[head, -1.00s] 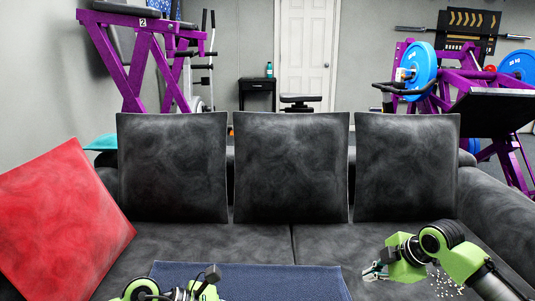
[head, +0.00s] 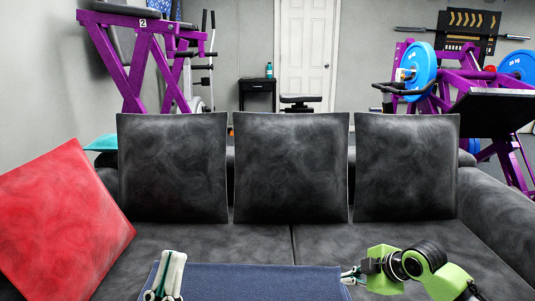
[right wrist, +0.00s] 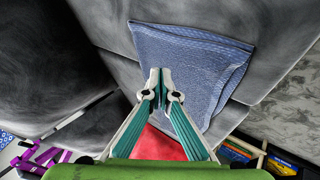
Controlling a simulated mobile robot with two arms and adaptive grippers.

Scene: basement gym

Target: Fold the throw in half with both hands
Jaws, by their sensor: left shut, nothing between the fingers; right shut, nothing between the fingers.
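The throw (head: 255,284) is a dark blue cloth lying on the sofa seat, at the bottom middle of the head view; its near part is cut off by the frame. In the right wrist view the throw (right wrist: 195,65) shows doubled edges along its right side. My left gripper (head: 174,258) is shut and empty at the throw's left edge, fingers pointing up in the picture. My right gripper (head: 344,277) is shut and empty at the throw's right edge. Its closed fingertips (right wrist: 160,73) overlap the throw in the right wrist view; I cannot tell whether they touch it.
The dark grey sofa seat (head: 265,243) is bare behind the throw. Three dark cushions (head: 291,167) lean on the backrest. A red cushion (head: 60,220) leans at the left, and the sofa arm (head: 497,215) rises at the right. Gym equipment stands behind the sofa.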

